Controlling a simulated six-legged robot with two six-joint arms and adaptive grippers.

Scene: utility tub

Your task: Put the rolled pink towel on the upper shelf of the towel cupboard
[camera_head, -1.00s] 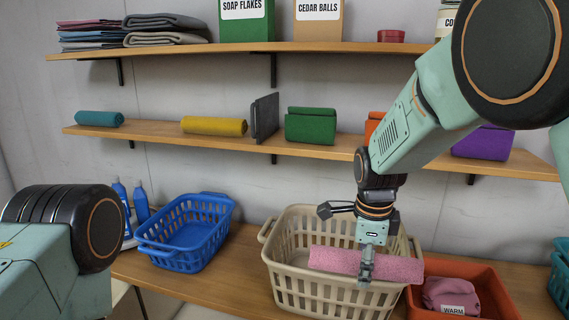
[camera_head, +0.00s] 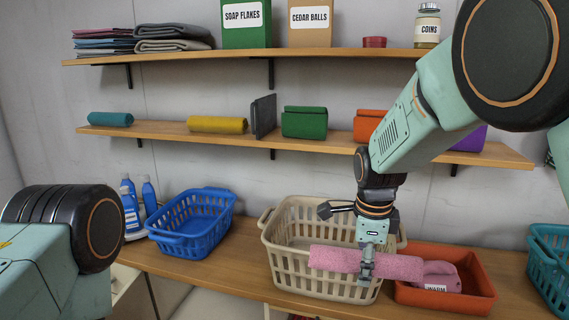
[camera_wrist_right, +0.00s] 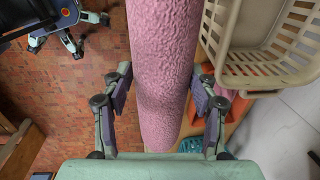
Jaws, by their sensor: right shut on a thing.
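The rolled pink towel (camera_head: 340,260) is a speckled cylinder lying roughly level in my right gripper (camera_head: 366,268). In the head view it crosses in front of the beige basket's upper part, and its right end overlaps the orange bin. In the right wrist view the towel (camera_wrist_right: 162,75) runs lengthwise between the two fingers of the right gripper (camera_wrist_right: 164,108). Two wooden wall shelves show, an upper one (camera_head: 330,52) and a lower one (camera_head: 265,137); I cannot identify a towel cupboard.
The upper shelf holds folded cloths (camera_head: 175,38), boxes (camera_head: 246,35) and a coin jar (camera_head: 428,28). The lower one holds several rolled and folded towels (camera_head: 217,125). Below stand a blue basket (camera_head: 190,222), the beige basket (camera_head: 285,278), an orange bin (camera_head: 440,302) and a teal basket (camera_head: 550,262).

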